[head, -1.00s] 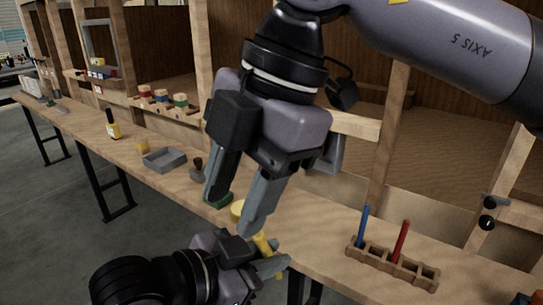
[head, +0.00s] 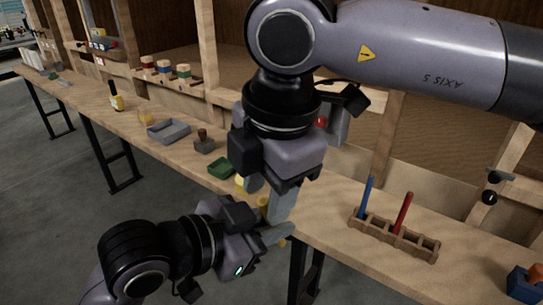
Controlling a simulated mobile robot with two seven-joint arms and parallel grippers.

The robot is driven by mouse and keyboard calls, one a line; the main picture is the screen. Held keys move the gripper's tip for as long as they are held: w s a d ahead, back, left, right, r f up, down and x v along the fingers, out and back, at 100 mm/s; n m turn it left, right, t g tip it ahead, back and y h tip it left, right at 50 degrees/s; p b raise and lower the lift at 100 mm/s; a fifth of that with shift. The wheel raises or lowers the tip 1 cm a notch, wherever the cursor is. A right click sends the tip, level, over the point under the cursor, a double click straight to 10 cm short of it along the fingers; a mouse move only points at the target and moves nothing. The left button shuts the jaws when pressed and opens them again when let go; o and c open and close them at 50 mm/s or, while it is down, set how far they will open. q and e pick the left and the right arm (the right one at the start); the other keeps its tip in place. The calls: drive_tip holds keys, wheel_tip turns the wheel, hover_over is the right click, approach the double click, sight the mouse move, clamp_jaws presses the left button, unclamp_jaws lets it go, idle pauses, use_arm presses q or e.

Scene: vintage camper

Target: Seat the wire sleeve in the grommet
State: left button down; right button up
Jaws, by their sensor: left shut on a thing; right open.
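My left gripper (head: 272,236) is low in the head view, its fingers pointing right at the bench's front edge. It is shut on a yellow piece (head: 263,203), which is partly hidden by the fingers of both grippers; I cannot tell whether this is the wire sleeve. My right gripper (head: 267,196) hangs above it, fingers down and open, close around or beside the yellow piece. I cannot tell if they touch. A red round thing (head: 321,121) shows behind my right wrist. I cannot make out the grommet for certain.
On the wooden bench (head: 330,215) a wooden rack (head: 398,240) holds a blue rod (head: 367,196) and a red rod (head: 403,212). To the left are a green block (head: 221,168), a stamp-like thing (head: 204,142), a grey tray (head: 169,131) and a yellow bottle (head: 116,97). Blue and orange blocks (head: 524,284) lie at right.

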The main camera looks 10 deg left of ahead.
drive_tip(key=shift+w+a+f, duration=0.1)
drive_tip(key=shift+a+f, duration=0.05)
drive_tip(key=shift+f, duration=0.95)
